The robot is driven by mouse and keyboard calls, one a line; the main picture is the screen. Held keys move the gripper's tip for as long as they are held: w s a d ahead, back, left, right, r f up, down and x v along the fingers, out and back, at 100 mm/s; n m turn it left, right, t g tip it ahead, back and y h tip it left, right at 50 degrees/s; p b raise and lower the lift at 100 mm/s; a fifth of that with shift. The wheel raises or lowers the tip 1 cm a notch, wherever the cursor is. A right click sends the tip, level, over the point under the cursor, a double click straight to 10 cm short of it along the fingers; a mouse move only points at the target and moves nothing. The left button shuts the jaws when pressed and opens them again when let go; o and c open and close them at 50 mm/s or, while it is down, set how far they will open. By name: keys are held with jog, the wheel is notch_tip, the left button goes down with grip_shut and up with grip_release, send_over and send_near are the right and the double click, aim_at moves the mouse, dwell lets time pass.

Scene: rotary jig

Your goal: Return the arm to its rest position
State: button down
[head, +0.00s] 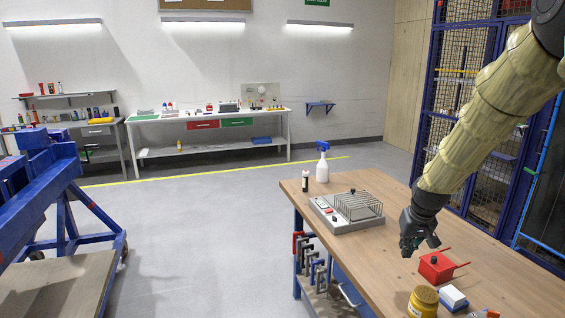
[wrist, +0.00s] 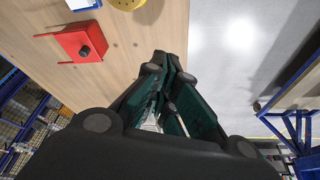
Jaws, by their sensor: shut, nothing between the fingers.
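My gripper (head: 413,248) hangs over the wooden workbench (head: 385,258) in the head view, at the end of my arm that comes in from the upper right. It points downward. In the wrist view my gripper (wrist: 170,75) has its fingers together with nothing held between them. A red box with a black knob and red handles (head: 436,266) is just right of and below it in the head view. The red box also shows at the upper left of the wrist view (wrist: 80,42).
On the bench stand a grey device with a wire rack (head: 345,211), a spray bottle (head: 322,165), a yellow-lidded jar (head: 423,301) and a blue-and-white block (head: 453,298). Clamps (head: 308,258) hang at the bench's left side. A blue frame (head: 60,200) stands left. Open floor lies between.

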jog(key=s+a+f+g, duration=0.1)
jog(key=s+a+f, duration=0.1)
jog(key=s+f, duration=0.5)
jog(key=s+a+f, duration=0.2)
jog(key=s+f, duration=0.1)
jog(key=f, duration=0.8)
jog(key=s+a+f+g, duration=0.1)
jog(key=s+a+f, duration=0.2)
jog(key=s+f, duration=0.5)
jog(key=s+a+f, duration=0.2)
jog(key=s+f, duration=0.3)
jog(key=s, duration=0.4)
jog(key=s+a+f+g, duration=0.1)
jog(key=s+f, duration=0.4)
jog(key=s, duration=0.5)
jog(key=s+a+f, duration=0.3)
jog(key=s+f, duration=0.2)
jog(key=s, duration=0.5)
jog(key=shift+n+g+b, duration=0.3)
jog(key=shift+g+b, duration=0.1)
jog(key=shift+f, duration=0.1)
